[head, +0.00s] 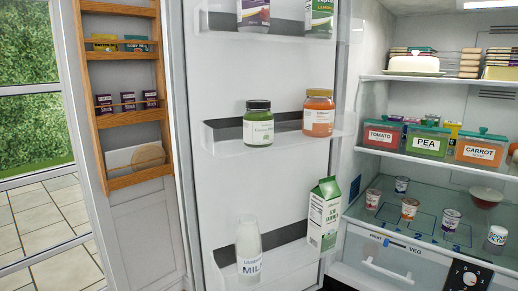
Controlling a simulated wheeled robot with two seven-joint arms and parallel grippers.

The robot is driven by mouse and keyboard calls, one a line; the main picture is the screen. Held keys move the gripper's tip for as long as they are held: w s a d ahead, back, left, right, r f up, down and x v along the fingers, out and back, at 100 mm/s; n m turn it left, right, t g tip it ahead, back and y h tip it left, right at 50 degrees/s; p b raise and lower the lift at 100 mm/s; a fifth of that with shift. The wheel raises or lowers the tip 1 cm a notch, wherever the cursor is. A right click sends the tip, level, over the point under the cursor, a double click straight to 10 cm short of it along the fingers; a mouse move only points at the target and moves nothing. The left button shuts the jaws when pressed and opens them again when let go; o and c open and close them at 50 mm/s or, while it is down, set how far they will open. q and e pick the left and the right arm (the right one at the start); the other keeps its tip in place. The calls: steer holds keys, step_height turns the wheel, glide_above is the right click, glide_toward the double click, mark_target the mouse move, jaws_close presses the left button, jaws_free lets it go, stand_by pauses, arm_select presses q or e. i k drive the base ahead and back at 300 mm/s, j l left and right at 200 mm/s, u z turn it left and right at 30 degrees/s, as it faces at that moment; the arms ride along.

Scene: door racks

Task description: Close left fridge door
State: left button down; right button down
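The left fridge door (222,76) stands open in the middle of the head view, its white inner face with clear shelves turned toward me. The upper shelf holds two partly cut-off items. The middle shelf holds a green jar (258,124) and an orange jar (319,113). The bottom shelf holds a milk bottle (249,249) and a green-and-white carton (324,213). The fridge interior (420,184) shows to the right of the door. The door's outer face and handle are hidden. Neither of my grippers is in view.
A wooden door rack (104,122) with boxes and tins hangs on a white panel (146,235) left of the fridge door. Inside the fridge are labelled containers (428,139), several small cups and a drawer (388,262). A glazed opening with greenery is at far left.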

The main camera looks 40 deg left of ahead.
mark_target(212, 68)
steer(key=j+z, duration=0.15)
steer(key=j, duration=0.4)
steer(key=j+z, duration=0.15)
steer(key=j, duration=0.45)
steer(key=k+j+z, duration=0.15)
steer(key=j, duration=0.4)
steer(key=j+z, duration=0.15)
steer(key=j, duration=0.4)
